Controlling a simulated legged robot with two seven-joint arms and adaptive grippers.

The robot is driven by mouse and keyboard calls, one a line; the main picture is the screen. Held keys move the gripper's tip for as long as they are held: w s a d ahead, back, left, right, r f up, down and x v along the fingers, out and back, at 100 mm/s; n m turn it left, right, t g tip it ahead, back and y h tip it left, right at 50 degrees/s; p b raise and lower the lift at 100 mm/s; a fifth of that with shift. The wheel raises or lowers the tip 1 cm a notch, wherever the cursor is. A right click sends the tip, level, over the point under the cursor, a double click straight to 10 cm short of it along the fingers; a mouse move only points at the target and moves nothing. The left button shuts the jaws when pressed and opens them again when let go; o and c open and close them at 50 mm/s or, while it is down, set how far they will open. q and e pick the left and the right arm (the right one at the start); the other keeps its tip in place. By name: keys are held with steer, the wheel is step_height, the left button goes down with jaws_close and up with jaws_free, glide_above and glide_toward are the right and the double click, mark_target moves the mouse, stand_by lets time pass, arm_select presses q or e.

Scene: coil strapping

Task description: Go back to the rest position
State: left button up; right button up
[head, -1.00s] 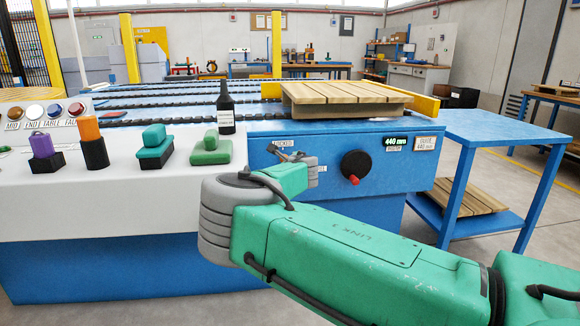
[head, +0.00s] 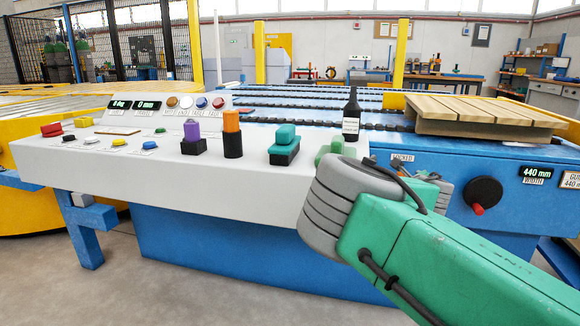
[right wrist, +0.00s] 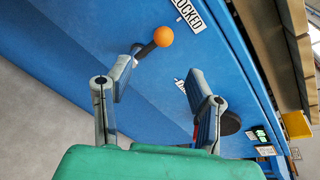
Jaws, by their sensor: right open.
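My right arm (head: 430,250) comes in from the lower right in the head view, in front of the blue machine (head: 270,260). Its rounded grey joint hides part of the panel front, and the hand behind it is mostly covered. In the right wrist view my right gripper (right wrist: 162,65) is open, its two fingers apart with nothing held between them. A lever with an orange ball knob (right wrist: 163,37) lies close to the left fingertip; I cannot tell whether they touch. My left gripper is not in view.
The white control panel (head: 200,175) carries buttons and levers. A dark bottle (head: 351,115) stands behind my arm. A wooden pallet (head: 470,108) lies on the machine top. A black dial (head: 483,192) with a red handle is right of my arm. Floor (head: 150,290) in front is clear.

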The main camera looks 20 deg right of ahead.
steer(key=s+a+f+m+g+y, duration=0.15)
steer(key=s+f+m+g, duration=0.25)
steer(key=s+f+m, duration=0.75)
steer(key=s+a+f+m+g, duration=0.3)
steer(key=s+f+m, duration=0.6)
steer(key=s+f, duration=0.6)
steer(key=s+a+f+m+g+y, duration=0.3)
steer(key=s+a+m, duration=0.5)
steer(key=s+a, duration=0.25)
steer(key=s+a+f+m+g+y, duration=0.2)
steer(key=s+a+m, duration=0.5)
steer(key=s+a, duration=0.35)
step_height(320, 180, up, 18)
steer(key=a+m+p, duration=0.1)
steer(key=p, duration=1.7)
steer(key=shift+a+y, duration=0.3)
steer(key=shift+y, duration=0.05)
